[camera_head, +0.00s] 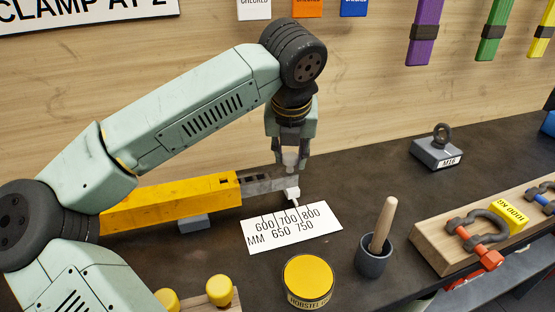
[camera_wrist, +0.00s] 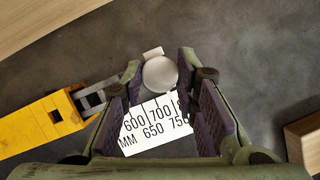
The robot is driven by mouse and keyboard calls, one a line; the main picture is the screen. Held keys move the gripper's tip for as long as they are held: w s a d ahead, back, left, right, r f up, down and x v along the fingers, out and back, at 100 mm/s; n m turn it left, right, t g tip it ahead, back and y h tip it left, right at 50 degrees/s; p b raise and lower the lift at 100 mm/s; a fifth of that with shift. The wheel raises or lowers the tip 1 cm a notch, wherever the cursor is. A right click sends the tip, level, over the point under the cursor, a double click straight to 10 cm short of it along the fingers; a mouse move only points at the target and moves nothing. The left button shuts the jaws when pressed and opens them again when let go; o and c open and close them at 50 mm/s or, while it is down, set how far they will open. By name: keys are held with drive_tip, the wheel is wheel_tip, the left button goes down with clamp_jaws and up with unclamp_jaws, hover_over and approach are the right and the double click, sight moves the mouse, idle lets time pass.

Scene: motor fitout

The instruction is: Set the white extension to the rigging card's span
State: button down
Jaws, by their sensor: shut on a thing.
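My gripper (camera_head: 290,160) points down over the bench and is shut on a round white knob, which shows between its fingers in the wrist view (camera_wrist: 160,73). Below it is a white end piece (camera_head: 292,194) at the tip of a grey bar (camera_head: 262,184). The bar sticks out of the right end of a yellow beam (camera_head: 170,203). A white scale card (camera_head: 320,232) lies in front, marked in MM from 600 to 800. The white end sits near the 700 to 750 marks; the exact mark is unclear. No card is identifiable as the rigging card.
A yellow-topped tin (camera_head: 308,280) and a grey pot with a wooden stick (camera_head: 372,262) stand in front. A grey M16 weight (camera_head: 436,152) stands at the back right. A wooden block with shackles (camera_head: 440,256) is at right. A cropped sign (camera_head: 80,12) hangs on the wall.

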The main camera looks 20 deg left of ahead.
drive_tip(key=c, duration=1.3)
unclamp_jaws()
drive_tip(key=v, duration=1.2)
drive_tip(key=shift+r, duration=0.1)
